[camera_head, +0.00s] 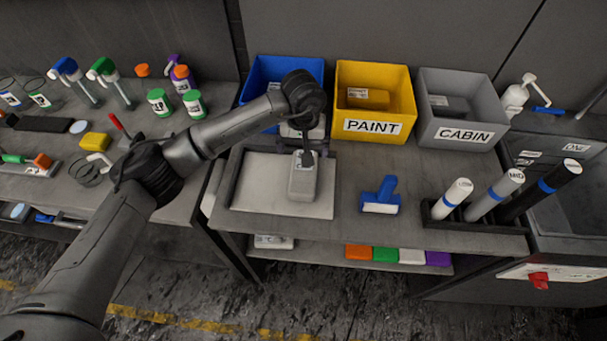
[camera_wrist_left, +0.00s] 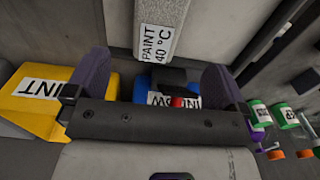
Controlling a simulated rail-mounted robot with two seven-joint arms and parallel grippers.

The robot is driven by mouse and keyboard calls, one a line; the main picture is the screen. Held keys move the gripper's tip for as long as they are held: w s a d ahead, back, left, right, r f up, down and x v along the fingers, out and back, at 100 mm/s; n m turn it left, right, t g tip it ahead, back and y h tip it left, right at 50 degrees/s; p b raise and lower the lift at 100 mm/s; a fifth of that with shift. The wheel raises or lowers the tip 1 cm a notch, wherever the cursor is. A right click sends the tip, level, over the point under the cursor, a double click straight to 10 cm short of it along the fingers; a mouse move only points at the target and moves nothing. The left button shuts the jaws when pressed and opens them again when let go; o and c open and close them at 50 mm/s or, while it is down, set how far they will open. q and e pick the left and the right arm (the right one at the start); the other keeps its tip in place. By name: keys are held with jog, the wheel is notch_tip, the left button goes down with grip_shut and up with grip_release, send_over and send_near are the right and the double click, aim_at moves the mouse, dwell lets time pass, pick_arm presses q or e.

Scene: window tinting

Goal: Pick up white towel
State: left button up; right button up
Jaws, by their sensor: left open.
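The white towel (camera_head: 411,256) lies folded on the low shelf under the middle table, between a green cloth (camera_head: 385,254) and a purple cloth (camera_head: 437,258). Only its front edge shows; the tabletop hides the rest. My left gripper (camera_head: 305,162) is above the grey mat on the table, up and to the left of the towel. The towel does not show in the left wrist view. My right gripper is in neither view.
An orange cloth (camera_head: 358,252) lies left of the green one. Blue (camera_head: 262,75), yellow (camera_head: 375,100) and grey (camera_head: 462,105) bins line the table's back. A blue-handled tool (camera_head: 381,190) and a rack of rolls (camera_head: 490,212) stand near the front edge. The floor in front is clear.

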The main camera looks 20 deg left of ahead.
aim_at(304, 172)
pick_arm(q)
jog(key=shift+f, duration=5.45)
jog(key=shift+c, duration=0.4)
jog(key=c, duration=0.9)
